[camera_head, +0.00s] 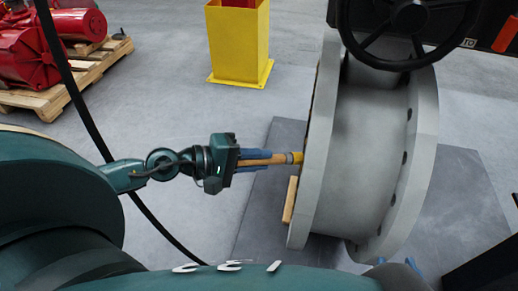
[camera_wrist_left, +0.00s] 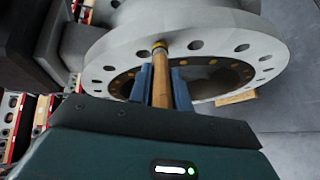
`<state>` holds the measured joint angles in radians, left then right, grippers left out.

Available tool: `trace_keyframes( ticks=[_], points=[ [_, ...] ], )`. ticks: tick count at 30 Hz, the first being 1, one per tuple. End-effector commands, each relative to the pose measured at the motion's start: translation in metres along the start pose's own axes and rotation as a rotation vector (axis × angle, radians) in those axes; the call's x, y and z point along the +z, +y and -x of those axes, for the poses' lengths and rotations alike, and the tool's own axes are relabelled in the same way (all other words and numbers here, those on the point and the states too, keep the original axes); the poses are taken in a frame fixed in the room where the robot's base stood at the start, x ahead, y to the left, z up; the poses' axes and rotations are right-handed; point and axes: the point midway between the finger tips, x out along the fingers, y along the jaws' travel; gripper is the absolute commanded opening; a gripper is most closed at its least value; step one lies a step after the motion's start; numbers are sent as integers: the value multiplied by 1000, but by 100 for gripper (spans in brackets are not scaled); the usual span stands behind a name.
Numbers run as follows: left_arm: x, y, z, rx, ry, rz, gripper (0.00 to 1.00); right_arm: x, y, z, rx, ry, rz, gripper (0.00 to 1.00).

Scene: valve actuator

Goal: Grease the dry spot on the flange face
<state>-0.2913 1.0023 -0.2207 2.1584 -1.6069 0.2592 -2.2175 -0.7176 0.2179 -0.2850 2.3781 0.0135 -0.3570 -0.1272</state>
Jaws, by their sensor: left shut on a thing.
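My left gripper (camera_head: 265,161) is shut on a wooden-handled brush (camera_head: 254,160), which also shows between the blue fingers in the left wrist view (camera_wrist_left: 161,92). The brush points right, its yellowish end at the near edge of the large grey flange (camera_head: 313,190). I cannot tell whether the tip touches. In the left wrist view the tip overlaps the flange face (camera_wrist_left: 217,47), by the bolt holes. Inside the ring of holes is a dark band with orange-brown spots (camera_wrist_left: 221,73). I cannot make out a distinct dry spot.
A black handwheel (camera_head: 411,17) sits above the valve body. A wooden strip (camera_head: 290,200) lies under the flange on a dark floor mat (camera_head: 262,213). A yellow post (camera_head: 238,45) and red machines on a pallet (camera_head: 75,75) stand behind. Floor left of the flange is mostly clear.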

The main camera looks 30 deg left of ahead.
Motion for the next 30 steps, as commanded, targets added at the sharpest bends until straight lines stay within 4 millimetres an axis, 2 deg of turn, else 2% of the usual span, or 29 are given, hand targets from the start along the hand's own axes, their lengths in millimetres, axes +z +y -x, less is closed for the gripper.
trace_keyframes(
  ticks=[5, 13, 24, 30],
  points=[
    [4, 2, 2, 2, 0, -1, 0, -1, -1, 1, 0, -4, -3, 36],
    [4, 16, 6, 1, 0, -1, 0, -13, 1, 4, 0, -2, -1, 36],
    [-17, 19, -8, 3, -1, -1, 0, 2, 0, 0, 0, 0, -1, 36],
    [-22, 21, -11, 2, -1, 0, 0, 4, 0, -1, 0, 0, 0, 36]
  ],
)
